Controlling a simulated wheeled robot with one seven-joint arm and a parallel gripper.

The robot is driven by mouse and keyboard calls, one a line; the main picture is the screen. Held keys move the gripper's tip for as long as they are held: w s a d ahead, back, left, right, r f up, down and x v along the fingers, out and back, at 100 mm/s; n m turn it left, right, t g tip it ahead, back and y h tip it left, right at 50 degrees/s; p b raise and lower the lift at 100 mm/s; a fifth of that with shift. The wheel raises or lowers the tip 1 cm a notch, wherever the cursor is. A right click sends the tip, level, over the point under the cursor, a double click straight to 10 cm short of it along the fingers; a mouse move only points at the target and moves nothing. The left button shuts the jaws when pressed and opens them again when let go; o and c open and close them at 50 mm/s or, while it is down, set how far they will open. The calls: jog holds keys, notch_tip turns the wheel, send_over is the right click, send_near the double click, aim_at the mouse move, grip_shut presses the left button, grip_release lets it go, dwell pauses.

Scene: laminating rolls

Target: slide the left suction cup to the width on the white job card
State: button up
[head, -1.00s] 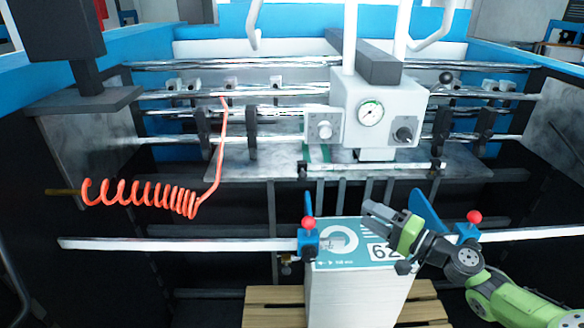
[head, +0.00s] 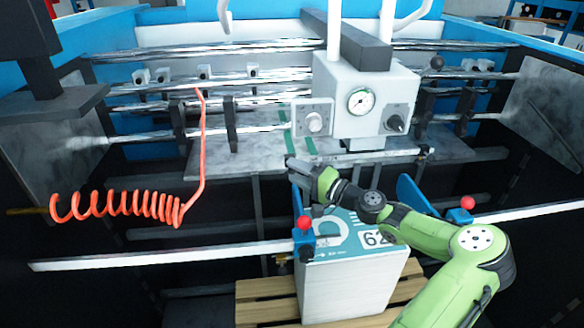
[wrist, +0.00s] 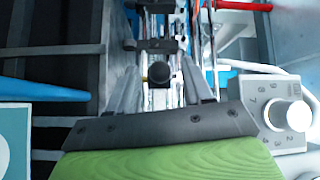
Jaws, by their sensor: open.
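My gripper (head: 290,166) is open at the left end of the short crossbar (head: 395,158) under the white feeder head. A round black knob (wrist: 160,73), probably on the left suction cup, shows between the open fingers in the wrist view; I cannot tell whether they touch it. In the head view my gripper hides that end. A small black holder, probably the right suction cup (head: 425,152), sits at the crossbar's right end. A white card reading "62" (head: 375,238), perhaps the job card, lies on the teal sheet atop the paper stack; my arm covers its right part.
The white feeder head (head: 345,85) with gauge and dial stands just above; the dial (wrist: 298,115) is close right in the wrist view. Blue guides with red knobs (head: 303,223) (head: 467,202) flank the paper stack (head: 350,285). An orange coiled hose (head: 120,205) hangs at left.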

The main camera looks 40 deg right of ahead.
jog(key=shift+w+a, duration=0.2)
jog(key=shift+w, duration=0.85)
jog(key=shift+r, duration=0.2)
grip_shut()
jog(key=s+d, duration=0.1)
jog(key=d, duration=0.1)
jog(key=s+d, duration=0.2)
jog(key=s+d+p, duration=0.1)
jog(key=d, duration=0.1)
jog(key=shift+s+d+r, duration=0.1)
jog(key=shift+s+d, duration=0.15)
jog(key=shift+d, duration=0.05)
grip_release()
jog(key=shift+a, duration=0.1)
jog(key=shift+f, duration=0.2)
